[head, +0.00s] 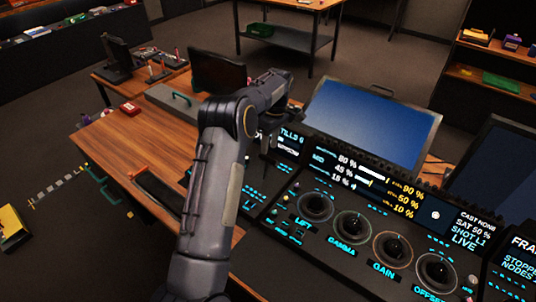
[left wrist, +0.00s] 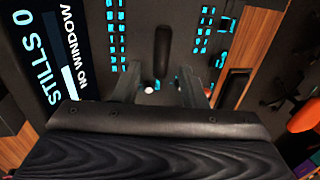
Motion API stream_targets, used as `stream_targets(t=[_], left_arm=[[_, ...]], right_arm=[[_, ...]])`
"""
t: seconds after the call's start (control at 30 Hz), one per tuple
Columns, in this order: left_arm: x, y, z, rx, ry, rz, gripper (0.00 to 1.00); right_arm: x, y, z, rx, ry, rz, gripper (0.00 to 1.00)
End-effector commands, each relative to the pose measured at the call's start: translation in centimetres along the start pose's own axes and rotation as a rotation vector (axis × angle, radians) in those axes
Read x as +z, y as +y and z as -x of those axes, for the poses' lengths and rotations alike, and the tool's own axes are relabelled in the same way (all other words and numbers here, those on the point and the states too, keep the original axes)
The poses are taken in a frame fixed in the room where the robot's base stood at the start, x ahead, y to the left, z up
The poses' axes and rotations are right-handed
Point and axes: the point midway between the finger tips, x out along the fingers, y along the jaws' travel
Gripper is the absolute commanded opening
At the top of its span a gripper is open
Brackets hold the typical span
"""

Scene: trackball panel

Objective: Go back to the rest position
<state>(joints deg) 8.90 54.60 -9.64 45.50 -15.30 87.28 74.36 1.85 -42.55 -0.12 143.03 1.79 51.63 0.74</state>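My left arm rises through the middle of the head view and bends over the left part of the black trackball panel (head: 330,245). My left gripper (left wrist: 160,88) shows in the left wrist view with its two fingers apart and nothing held between them. It points down at the panel, over dark surface near cyan-lit keys. A small pale knob shows between the fingers; I cannot tell its distance. The trackballs lift (head: 317,206), gamma (head: 352,226), gain (head: 392,249) and offset (head: 437,271) lie to the right of the arm. My right gripper is not in view.
A blue-screened monitor (head: 370,120) stands behind the panel, with another dark screen (head: 503,165) at the right. A wooden desk (head: 130,150) extends left, bearing a grey case and a small red box (head: 130,108). A yellow box (head: 14,228) lies on the floor at far left.

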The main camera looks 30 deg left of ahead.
Motion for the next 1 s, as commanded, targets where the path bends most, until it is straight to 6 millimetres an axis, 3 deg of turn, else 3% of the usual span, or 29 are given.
stream_targets(t=[0.2, 0.73, 0.87, 1.0], left_arm=[[0.0, 0.0, 1.5, 0.0, 0.0, -0.001, 0.38], [0.0, -0.3, 2.0, 0.007, -0.003, -0.011, 0.38], [0.3, -2.2, 4.4, 0.058, -0.026, -0.088, 0.38], [1.6, -6.8, 8.5, 0.173, -0.06, -0.266, 0.38]], right_arm=[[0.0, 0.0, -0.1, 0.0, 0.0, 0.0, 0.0], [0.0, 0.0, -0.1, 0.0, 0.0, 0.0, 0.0], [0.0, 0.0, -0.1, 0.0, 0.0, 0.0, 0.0], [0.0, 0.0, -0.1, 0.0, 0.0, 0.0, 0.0]])
